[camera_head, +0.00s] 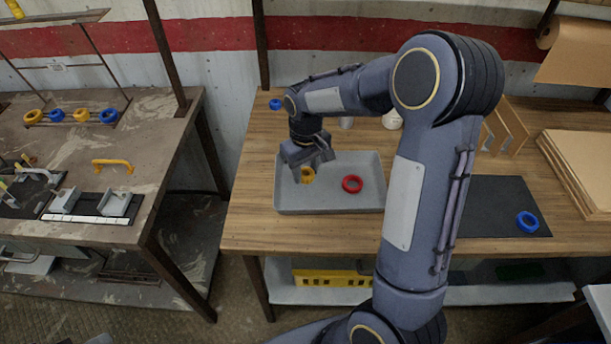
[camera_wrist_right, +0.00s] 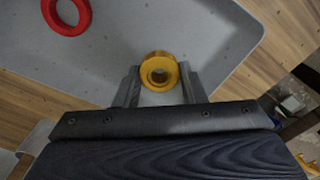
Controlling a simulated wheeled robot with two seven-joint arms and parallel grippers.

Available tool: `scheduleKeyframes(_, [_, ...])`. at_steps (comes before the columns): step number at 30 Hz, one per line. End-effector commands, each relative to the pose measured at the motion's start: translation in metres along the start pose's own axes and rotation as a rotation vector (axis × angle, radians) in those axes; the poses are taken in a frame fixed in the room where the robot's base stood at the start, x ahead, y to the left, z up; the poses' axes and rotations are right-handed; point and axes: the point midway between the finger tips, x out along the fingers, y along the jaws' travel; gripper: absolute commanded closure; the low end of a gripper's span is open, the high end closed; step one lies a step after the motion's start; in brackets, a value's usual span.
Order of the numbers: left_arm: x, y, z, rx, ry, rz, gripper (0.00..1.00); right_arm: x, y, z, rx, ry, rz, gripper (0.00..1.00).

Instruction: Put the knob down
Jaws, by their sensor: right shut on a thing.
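A yellow ring-shaped knob (camera_head: 307,174) is between the fingers of my right gripper (camera_head: 312,176), over the left part of the grey tray (camera_head: 330,210). In the right wrist view the yellow knob (camera_wrist_right: 159,71) sits between the two fingertips, with the grey tray floor behind it. I cannot tell whether the knob touches the tray floor. A red ring (camera_head: 352,184) lies in the tray to the right of the gripper; it also shows in the right wrist view (camera_wrist_right: 66,14). My left gripper is not in view.
A blue ring (camera_head: 527,222) lies on a dark mat (camera_head: 490,195) at right. Another blue ring (camera_head: 276,104) is behind the tray on the wooden table (camera_head: 250,225). A second bench (camera_head: 85,150) at left holds several rings and a yellow handle (camera_head: 113,164).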

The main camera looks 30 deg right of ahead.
Motion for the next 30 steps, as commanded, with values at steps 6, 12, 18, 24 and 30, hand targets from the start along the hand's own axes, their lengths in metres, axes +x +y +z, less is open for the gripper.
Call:
scheduleKeyframes(6, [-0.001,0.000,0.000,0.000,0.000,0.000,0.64,0.030,0.000,-0.001,-0.001,-0.004,0.000,0.86])
scheduleKeyframes(12, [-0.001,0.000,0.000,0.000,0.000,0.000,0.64,0.032,0.000,-0.002,-0.001,0.000,0.000,0.86])
scheduleKeyframes(18, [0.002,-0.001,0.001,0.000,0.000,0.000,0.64,0.036,0.000,-0.001,-0.001,-0.001,0.000,0.86])
scheduleKeyframes(24, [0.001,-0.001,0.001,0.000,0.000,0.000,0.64,0.035,0.000,-0.001,-0.001,-0.001,0.000,0.42])
scheduleKeyframes(30, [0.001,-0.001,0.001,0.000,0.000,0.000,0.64,0.035,0.000,-0.001,-0.001,-0.001,0.000,0.42])
